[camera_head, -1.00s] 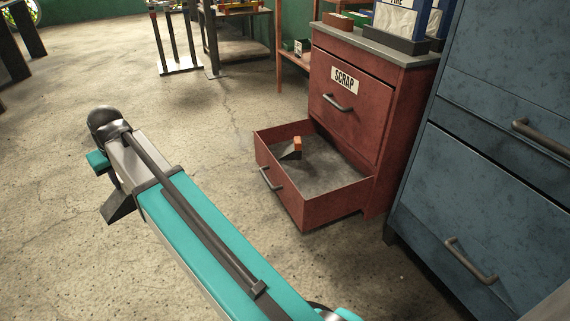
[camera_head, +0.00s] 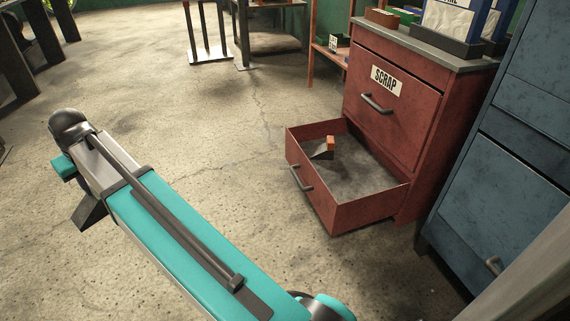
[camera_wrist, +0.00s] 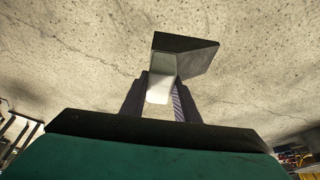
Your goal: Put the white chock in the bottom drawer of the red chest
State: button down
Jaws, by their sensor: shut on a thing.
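My gripper (camera_wrist: 161,90) is shut on the white chock, with a finger on each side of its white handle (camera_wrist: 160,82). The chock's dark wedge (camera_wrist: 186,50) points away from the fingers in the wrist view. In the head view the wedge (camera_head: 88,212) hangs below my arm at the left, above the floor; the handle is hidden there. The red chest (camera_head: 400,118) stands at the right, and its bottom drawer (camera_head: 370,214) is pulled open. My gripper is well to the left of the drawer, apart from it.
A chock with an orange handle (camera_head: 331,142) lies inside the open drawer near its back left. The upper drawer, labelled SCRAP (camera_head: 384,80), is shut. A blue cabinet (camera_head: 500,190) stands right of the chest. The floor left of the drawer is clear.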

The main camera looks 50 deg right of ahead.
dwell(0.3)
jog(key=s+d+f+m+g+h+p, duration=0.1)
jog(key=s+d+f+m, duration=0.25)
jog(key=d, duration=1.25)
jog(key=s+d+f+m+g+h+p, duration=0.1)
jog(key=s+d+f+m+h, duration=0.3)
jog(key=d, duration=1.1)
jog(key=s+d+f+m+y+p, duration=0.15)
jog(key=d+m, duration=0.45)
jog(key=d, duration=1)
jog(key=s+d+f+m+g, duration=0.2)
jog(key=s+d+f+m, duration=0.3)
jog(key=s+d, duration=1)
jog(key=s+d+f+m+g+p, duration=0.1)
jog(key=s+d+f+m, duration=0.4)
jog(key=s+d, duration=0.9)
jog(key=s+m+g, duration=0.1)
jog(key=s, duration=0.7)
jog(key=shift+d+f+g, duration=0.2)
jog(key=shift+d+g, duration=0.15)
jog(key=shift+g, duration=0.05)
jog(key=shift+w+h, duration=0.1)
jog(key=shift+h, duration=0.15)
jog(key=shift+f+b, duration=0.9)
jog(key=shift+f, duration=1.65)
